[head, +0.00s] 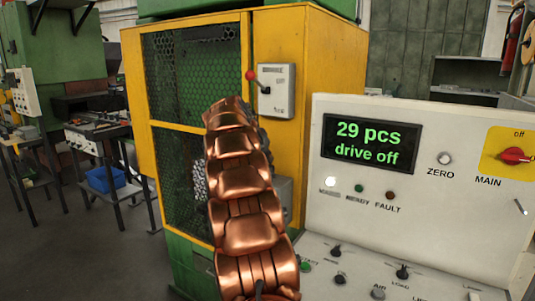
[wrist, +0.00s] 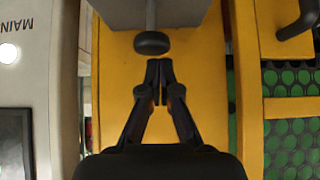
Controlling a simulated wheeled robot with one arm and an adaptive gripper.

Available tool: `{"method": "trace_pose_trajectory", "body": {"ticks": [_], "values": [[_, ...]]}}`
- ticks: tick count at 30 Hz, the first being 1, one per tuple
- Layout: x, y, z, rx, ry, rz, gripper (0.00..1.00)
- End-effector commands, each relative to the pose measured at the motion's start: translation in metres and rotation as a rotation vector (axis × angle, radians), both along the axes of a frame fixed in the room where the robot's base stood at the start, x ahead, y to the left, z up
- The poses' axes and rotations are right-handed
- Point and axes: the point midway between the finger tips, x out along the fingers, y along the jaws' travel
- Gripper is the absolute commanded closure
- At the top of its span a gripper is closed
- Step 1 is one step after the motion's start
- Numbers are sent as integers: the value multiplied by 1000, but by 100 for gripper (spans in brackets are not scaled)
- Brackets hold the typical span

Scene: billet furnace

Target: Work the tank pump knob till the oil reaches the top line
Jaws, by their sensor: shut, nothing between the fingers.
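In the wrist view, a dark round knob (wrist: 152,42) sits on a grey stem that comes from a grey box (wrist: 130,12) at the top edge. My gripper (wrist: 160,66) is shut and empty, its fingertips just short of the knob, with little or no gap showing in the picture. In the head view my copper arm covers the gripper and the knob. A grey box (head: 284,193) shows partly behind the arm on the yellow cabinet. No oil level or top line can be made out.
The yellow cabinet (head: 330,45) with green mesh stands ahead. It carries a grey switch box (head: 277,92) with a red-ball lever (head: 251,75). A white console (head: 450,215) with a display reading "29 pcs drive off" (head: 369,143) stands close on the right.

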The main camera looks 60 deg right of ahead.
Motion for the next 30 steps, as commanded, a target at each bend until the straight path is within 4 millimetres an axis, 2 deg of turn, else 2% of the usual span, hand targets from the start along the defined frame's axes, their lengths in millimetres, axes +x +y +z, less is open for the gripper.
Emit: {"method": "trace_pose_trajectory", "body": {"ticks": [14,25,30], "values": [[0,0,-3,0,-1,1,100],[0,0,-30,1,-1,1,100],[0,0,-34,2,0,0,100]]}}
